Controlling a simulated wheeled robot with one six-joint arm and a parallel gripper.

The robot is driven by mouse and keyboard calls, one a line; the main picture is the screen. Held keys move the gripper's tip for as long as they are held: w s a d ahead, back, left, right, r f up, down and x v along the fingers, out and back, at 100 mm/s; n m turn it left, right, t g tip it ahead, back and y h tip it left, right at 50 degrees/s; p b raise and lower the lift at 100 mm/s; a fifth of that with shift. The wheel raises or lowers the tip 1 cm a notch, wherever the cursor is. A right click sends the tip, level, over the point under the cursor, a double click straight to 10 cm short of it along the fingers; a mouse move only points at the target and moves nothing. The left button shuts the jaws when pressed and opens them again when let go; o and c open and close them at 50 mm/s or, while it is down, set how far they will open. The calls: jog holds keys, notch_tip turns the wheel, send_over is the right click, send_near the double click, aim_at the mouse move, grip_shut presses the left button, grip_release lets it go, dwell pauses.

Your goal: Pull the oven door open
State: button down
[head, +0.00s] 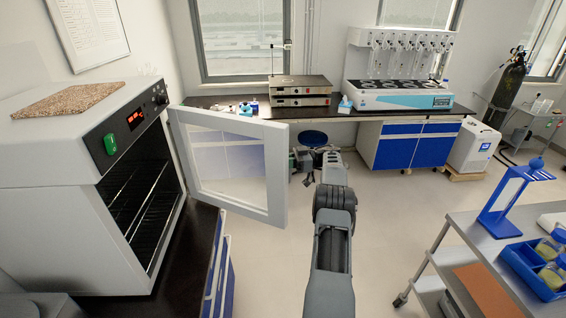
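The oven (60,190) is a white box with a dark front on the left bench, with a control panel showing red digits. Its door (277,175), a white frame around a glass pane, stands wide open, swung out from the far side of the oven front. The dark oven inside with wire racks shows. My gripper (306,168) is just right of the door's free edge, at about its height in the picture. It is small and partly hidden by my arm, so I cannot tell whether its fingers are open or touch the door.
A dark bench (185,265) with blue drawers carries the oven. A metal trolley (455,225) with a blue stand (497,215) and a blue crate (515,258) is at the right. The distiller (395,98) stands on the back bench. A blue stool (313,138) is behind my gripper. Floor right of my arm is clear.

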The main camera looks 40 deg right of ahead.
jog(key=shift+w+a+r, duration=0.1)
jog(key=shift+w+r, duration=0.05)
jog(key=shift+w, duration=0.05)
jog(key=c, duration=1.4)
grip_release()
jog(key=shift+w+a, duration=0.1)
jog(key=shift+c, duration=0.2)
jog(key=shift+o, duration=0.7)
jog(key=shift+w+a, duration=0.1)
jog(key=shift+a, duration=0.1)
jog(key=shift+o, duration=1)
jog(key=shift+s+d, duration=0.2)
jog(key=shift+d, duration=0.15)
